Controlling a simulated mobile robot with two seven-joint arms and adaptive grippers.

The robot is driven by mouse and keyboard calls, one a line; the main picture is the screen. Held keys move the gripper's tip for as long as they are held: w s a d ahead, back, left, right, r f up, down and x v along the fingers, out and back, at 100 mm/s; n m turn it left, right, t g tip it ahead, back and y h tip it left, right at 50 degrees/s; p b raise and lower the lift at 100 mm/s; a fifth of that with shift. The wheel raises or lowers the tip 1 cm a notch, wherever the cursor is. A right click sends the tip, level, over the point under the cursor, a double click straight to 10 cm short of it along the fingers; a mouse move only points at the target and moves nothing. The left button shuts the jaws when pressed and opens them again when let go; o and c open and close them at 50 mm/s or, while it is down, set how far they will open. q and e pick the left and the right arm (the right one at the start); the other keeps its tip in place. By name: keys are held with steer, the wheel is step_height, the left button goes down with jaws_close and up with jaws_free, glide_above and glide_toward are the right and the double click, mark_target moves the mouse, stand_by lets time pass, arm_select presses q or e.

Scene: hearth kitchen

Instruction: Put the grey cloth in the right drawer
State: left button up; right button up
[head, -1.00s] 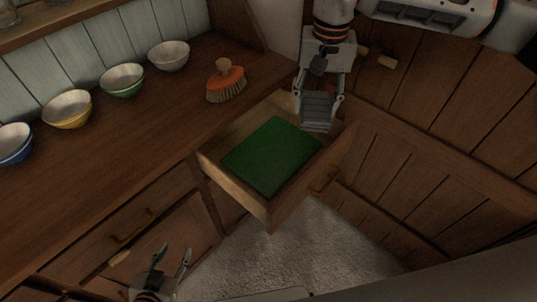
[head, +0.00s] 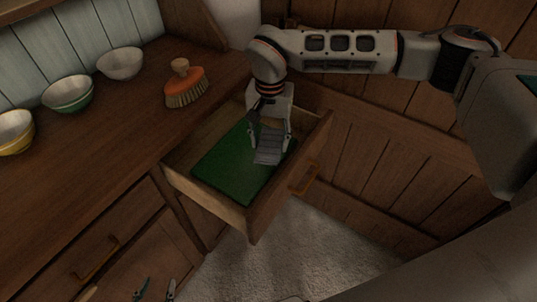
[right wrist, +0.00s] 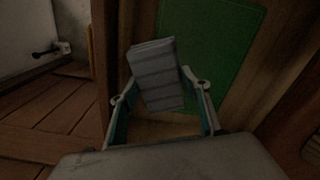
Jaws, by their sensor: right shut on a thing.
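The grey cloth (head: 268,154) is a folded, striped piece held between the fingers of my right gripper (head: 269,143). It hangs over the open right drawer (head: 254,214), above the green lining on its floor. In the right wrist view the cloth (right wrist: 158,78) sits between the two fingers, with the green lining (right wrist: 208,45) behind it. I cannot tell whether the cloth touches the lining. My left gripper (head: 155,290) shows only its fingertips at the bottom edge, set apart with nothing seen between them.
An orange brush (head: 186,86) stands on the wooden counter near the drawer. Bowls, white (head: 120,63), green (head: 68,92) and yellow (head: 15,132), line the counter's back. A closed drawer (head: 105,245) is at the left. Wooden panelling (head: 375,165) stands to the right.

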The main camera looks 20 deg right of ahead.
step_height(320, 180, down, 2)
steer(key=shift+f, duration=0.1)
step_height(320, 180, down, 4)
steer(key=shift+f+b, duration=0.1)
steer(key=shift+b, duration=0.25)
steer(key=shift+f, duration=0.55)
steer(key=o, duration=1.1)
steer(key=shift+r, duration=0.15)
